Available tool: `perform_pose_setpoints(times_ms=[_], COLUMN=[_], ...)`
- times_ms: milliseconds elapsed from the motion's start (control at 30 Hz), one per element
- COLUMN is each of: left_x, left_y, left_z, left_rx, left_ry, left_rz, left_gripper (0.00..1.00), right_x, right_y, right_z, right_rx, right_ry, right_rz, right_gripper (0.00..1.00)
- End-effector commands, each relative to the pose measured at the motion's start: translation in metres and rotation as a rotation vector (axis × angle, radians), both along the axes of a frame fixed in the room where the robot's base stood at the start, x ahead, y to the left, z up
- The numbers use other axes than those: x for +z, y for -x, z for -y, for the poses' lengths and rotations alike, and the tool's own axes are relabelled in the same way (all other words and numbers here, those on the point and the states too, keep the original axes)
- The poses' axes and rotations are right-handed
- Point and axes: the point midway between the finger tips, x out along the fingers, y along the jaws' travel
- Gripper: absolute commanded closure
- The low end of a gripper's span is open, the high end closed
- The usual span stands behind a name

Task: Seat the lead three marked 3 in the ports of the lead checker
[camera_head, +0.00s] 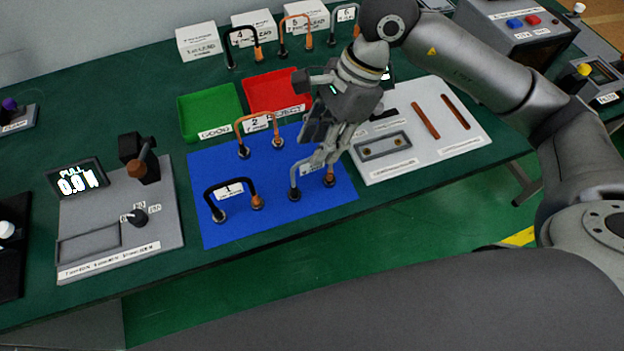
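The grey lead (295,174) stands on the blue mat (230,172), with one end at the front and the other, orange end (329,180) to its right. Its white tag is mostly covered by my gripper, so I cannot read its number. My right gripper (324,157) reaches down from above, its fingertips at the top of this lead; I cannot tell whether they are closed on it. The pale board (455,150) to the right seems to be the lead checker. It has a grey block with two round ports (383,145), both empty. My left gripper is out of view.
Black lead 1 (234,182) and orange lead 2 (239,125) stand beside it on the mat. A green tray (212,112) and red tray (268,92) lie behind. A pull tester (115,215) stands at left. More leads and white boxes (198,42) line the back.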

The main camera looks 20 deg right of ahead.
Motion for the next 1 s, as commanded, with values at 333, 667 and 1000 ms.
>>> perform_pose_setpoints(times_ms=[333,667,1000], left_x=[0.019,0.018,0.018], left_y=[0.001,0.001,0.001], left_z=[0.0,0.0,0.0], left_rx=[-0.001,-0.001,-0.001], left_ry=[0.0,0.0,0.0], left_rz=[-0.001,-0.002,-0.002], left_gripper=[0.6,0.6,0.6], right_x=[-0.04,-0.045,-0.044], right_y=[0.002,0.001,0.001], right_z=[-0.016,-0.017,-0.017], right_rx=[0.001,0.0,0.0], right_ry=[-0.001,-0.001,0.0], right_rz=[-0.002,0.0,0.0], right_gripper=[0.66,0.71,1.0])
